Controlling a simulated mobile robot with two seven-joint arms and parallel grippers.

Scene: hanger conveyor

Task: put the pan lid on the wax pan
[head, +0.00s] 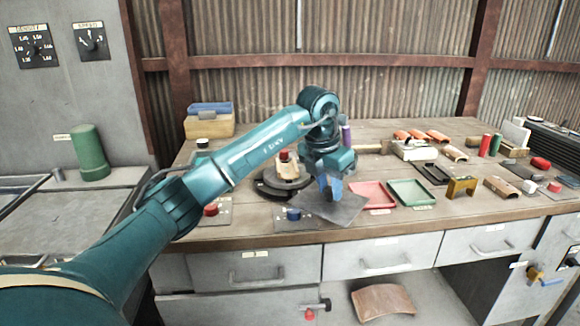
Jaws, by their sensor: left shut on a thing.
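My left gripper (331,192) reaches over the bench from the left, pointing down, with its fingers shut on a flat dark grey plate (342,211), which looks like the pan lid. The plate is tilted in the picture, near the bench's front edge; whether it touches the bench I cannot tell. A dark round pan-like thing (267,188), probably the wax pan, is just left of the gripper. A tan piece with a red top (287,167) shows at it; whether it stands inside or behind is unclear. My right gripper is not in view.
Red (372,195) and green (411,192) trays lie right of the gripper. Several blocks and tools crowd the right side. A yellow-blue box (209,122) stands at the back left.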

